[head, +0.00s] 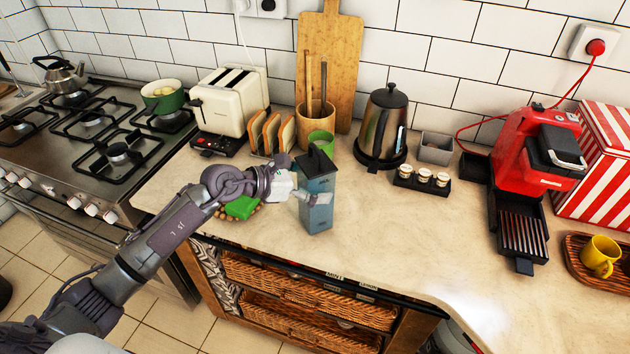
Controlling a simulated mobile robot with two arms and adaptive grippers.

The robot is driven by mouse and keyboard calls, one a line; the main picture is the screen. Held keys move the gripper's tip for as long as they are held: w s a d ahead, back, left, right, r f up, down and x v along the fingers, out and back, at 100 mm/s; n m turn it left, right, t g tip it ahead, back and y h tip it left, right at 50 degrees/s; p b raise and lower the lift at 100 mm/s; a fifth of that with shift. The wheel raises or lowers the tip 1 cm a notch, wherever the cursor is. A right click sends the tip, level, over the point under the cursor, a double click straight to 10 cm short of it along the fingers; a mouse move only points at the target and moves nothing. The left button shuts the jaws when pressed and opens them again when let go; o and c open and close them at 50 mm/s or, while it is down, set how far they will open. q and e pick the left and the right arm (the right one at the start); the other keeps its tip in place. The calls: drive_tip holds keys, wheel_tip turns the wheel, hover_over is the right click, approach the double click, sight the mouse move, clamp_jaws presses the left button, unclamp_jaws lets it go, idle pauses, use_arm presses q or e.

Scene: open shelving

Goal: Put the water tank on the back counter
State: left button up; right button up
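The water tank (319,217) is a tall blue-grey, see-through container with a black top. It stands upright over the middle of the counter, in front of the green cup. My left gripper (312,188) reaches it from the left, with one finger across its front face and the other side mostly hidden behind it. The gripper looks shut on the tank. I cannot tell whether the tank's base touches the counter. The back counter (400,225) is a pale stone top along the tiled wall. My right gripper is not in view.
Behind the tank are a green cup (321,138), a utensil pot (313,118) and a toast rack (270,132). A kettle (384,125), cup holder (422,178) and red coffee machine (540,150) stand to the right. A green item (242,207) lies left. The counter's front middle is clear.

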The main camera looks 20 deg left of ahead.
use_arm(q)
drive_tip(key=shift+r, duration=0.25)
drive_tip(key=v, duration=1.2)
drive_tip(key=shift+d, duration=0.1)
